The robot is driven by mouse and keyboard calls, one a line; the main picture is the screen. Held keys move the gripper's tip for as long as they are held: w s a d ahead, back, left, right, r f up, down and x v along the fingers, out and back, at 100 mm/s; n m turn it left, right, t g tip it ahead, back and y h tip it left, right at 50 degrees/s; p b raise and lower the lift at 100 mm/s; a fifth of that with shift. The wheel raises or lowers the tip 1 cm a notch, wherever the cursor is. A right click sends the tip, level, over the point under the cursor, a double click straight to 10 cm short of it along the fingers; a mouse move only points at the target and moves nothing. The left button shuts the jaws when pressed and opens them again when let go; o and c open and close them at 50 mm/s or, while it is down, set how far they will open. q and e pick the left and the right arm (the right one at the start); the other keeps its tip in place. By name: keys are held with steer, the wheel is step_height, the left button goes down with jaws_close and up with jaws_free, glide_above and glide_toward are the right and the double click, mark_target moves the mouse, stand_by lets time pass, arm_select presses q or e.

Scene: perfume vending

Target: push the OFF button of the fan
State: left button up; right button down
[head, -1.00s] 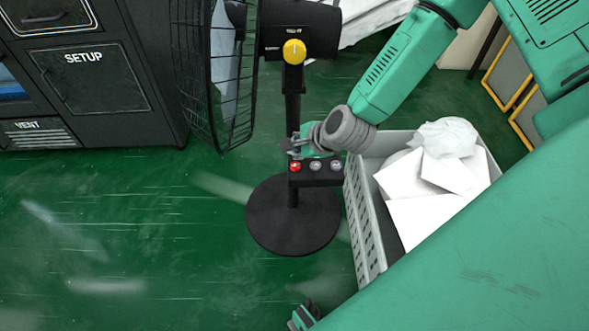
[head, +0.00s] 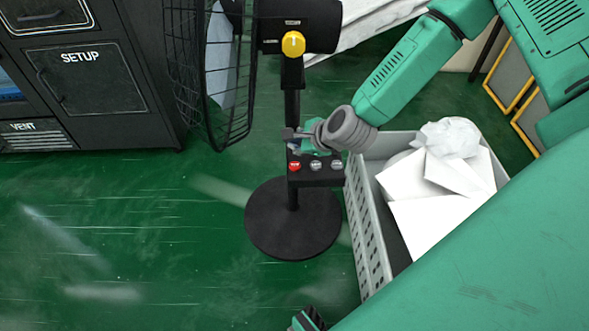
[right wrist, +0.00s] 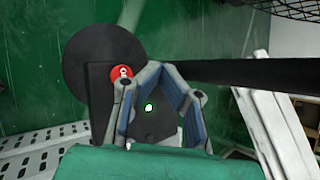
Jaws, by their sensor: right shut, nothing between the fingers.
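The black fan stands on a round base (head: 292,219), with a yellow knob (head: 293,44) on its head. Its control box (head: 318,180) on the pole carries a red button (head: 294,166) and two grey buttons (head: 316,166) in a row. Their lettering is too small to read. My right gripper (head: 290,134) is shut and empty, just beyond the red button and apart from it. In the right wrist view the red button (right wrist: 121,72) shows just left of the fingers (right wrist: 160,68); a small lit button (right wrist: 149,107) shows between them.
A grey crate (head: 366,232) with white papers (head: 440,185) stands right of the fan. A dark cabinet (head: 88,85) marked SETUP is at the upper left. The fan's wire cage (head: 207,80) hangs left of the pole. The green floor (head: 130,220) at left is clear.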

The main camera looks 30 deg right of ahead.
mark_target(295, 165)
arm_select(q)
steer(key=shift+f+b, duration=1.8)
steer(key=shift+f, duration=0.4)
arm_select(e)
steer(key=shift+f, duration=2.65)
arm_select(q)
steer(key=shift+f+b, duration=0.3)
arm_select(e)
steer(key=shift+f, duration=0.35)
arm_select(q)
steer(key=shift+f+b, duration=0.35)
arm_select(e)
steer(key=shift+f, duration=0.45)
arm_select(q)
steer(key=shift+r+p, duration=0.75)
arm_select(e)
steer(key=shift+r, duration=0.9)
arm_select(q)
steer(key=shift+r, duration=0.1)
arm_select(e)
steer(key=shift+r, duration=0.1)
step_height(295, 165, up, 5)
steer(key=p, duration=0.4)
arm_select(q)
step_height(295, 165, up, 4)
